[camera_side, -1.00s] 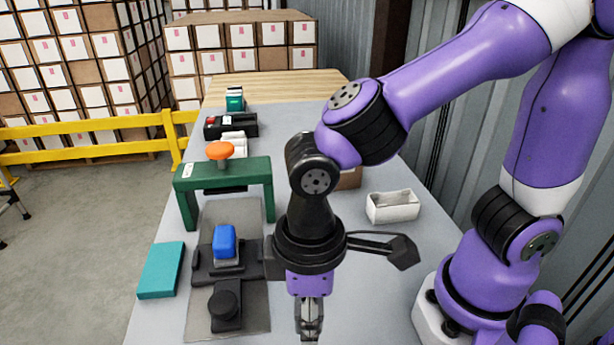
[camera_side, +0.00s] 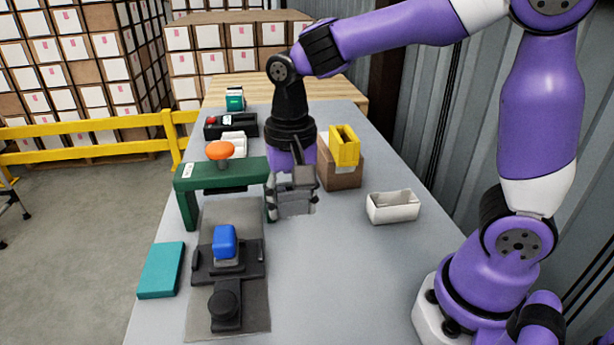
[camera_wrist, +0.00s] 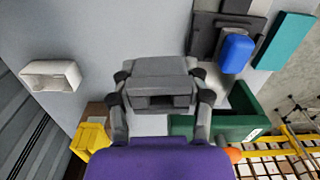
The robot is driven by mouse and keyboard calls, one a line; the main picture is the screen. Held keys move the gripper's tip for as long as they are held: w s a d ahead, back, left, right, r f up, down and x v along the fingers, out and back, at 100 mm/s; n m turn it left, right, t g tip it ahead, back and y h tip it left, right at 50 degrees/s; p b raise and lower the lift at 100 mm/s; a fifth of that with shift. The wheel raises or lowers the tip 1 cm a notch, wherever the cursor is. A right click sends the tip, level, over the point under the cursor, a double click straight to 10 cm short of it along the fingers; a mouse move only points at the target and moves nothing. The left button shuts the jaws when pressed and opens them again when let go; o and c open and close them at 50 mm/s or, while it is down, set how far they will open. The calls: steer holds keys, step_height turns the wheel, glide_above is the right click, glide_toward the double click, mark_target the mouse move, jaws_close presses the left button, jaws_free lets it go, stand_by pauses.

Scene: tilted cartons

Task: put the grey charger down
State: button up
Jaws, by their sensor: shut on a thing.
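The grey charger (camera_side: 296,204) is a boxy block held between the fingers of my gripper (camera_side: 293,192), which is shut on it. In the side view it hangs just right of the green frame, in front of the brown carton (camera_side: 343,177). In the wrist view the charger (camera_wrist: 160,72) sits level between both fingers of my gripper (camera_wrist: 160,88), with a dark slot in its near face. The gap between its underside and the table (camera_side: 330,270) is hard to judge.
A yellow open bin (camera_side: 344,150) stands on the brown carton. A white open box (camera_side: 393,207) is to the right. To the left are the green frame (camera_side: 188,190) with an orange knob, a blue block (camera_side: 224,242) on a black fixture, and a teal box (camera_side: 160,270). The front-right table is clear.

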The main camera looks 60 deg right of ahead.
steer(key=m, duration=0.1)
glide_above(316, 218)
steer(key=f, duration=0.7)
steer(key=shift+a, duration=0.2)
steer(key=shift+d+f, duration=0.15)
steer(key=shift+f, duration=1.85)
steer(key=o, duration=1.2)
steer(key=shift+f, duration=0.15)
steer(key=shift+c, duration=0.2)
